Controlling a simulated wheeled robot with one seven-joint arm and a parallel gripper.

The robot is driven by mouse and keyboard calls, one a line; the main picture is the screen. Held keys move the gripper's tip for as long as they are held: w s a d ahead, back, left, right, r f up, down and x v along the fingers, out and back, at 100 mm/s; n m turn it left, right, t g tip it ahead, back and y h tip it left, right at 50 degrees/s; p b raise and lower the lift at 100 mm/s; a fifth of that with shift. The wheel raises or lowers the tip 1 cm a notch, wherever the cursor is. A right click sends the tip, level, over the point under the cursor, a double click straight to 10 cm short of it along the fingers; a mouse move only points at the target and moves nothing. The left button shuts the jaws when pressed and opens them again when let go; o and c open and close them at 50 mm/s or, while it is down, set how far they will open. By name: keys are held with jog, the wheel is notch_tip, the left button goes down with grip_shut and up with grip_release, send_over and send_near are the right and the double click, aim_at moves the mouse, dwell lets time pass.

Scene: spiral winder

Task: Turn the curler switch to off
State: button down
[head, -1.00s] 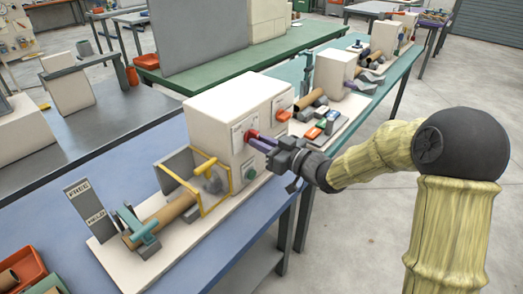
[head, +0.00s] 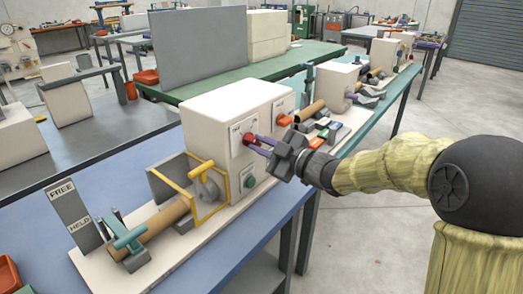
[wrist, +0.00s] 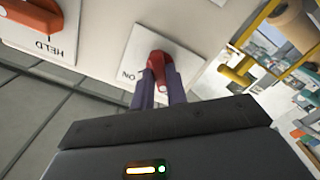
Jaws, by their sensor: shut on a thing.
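The curler switch is a red knob (head: 248,139) on a white plate on the front of the cream machine box. In the wrist view the red knob (wrist: 159,60) sits between my two purple fingers, beside the printed word "ON" on its plate (wrist: 128,72). My gripper (head: 257,145) is shut on the knob, coming from the right. Its fingers also show in the wrist view (wrist: 161,84). The fingers hide part of the knob and plate, so the other label is not readable.
A yellow guard frame (head: 216,208) and a brown roll (head: 163,216) stand left of the switch. A green button (head: 250,181) is below it. An orange handle (head: 285,120) is to its right, with "HELD" beneath it. Open floor lies at the right.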

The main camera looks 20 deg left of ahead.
dwell(0.4)
jog(key=c, duration=1.4)
grip_release()
jog(key=shift+d, duration=0.15)
jog(key=p+v, duration=0.1)
jog(key=v, duration=1.6)
jog(key=shift+s+f, duration=0.1)
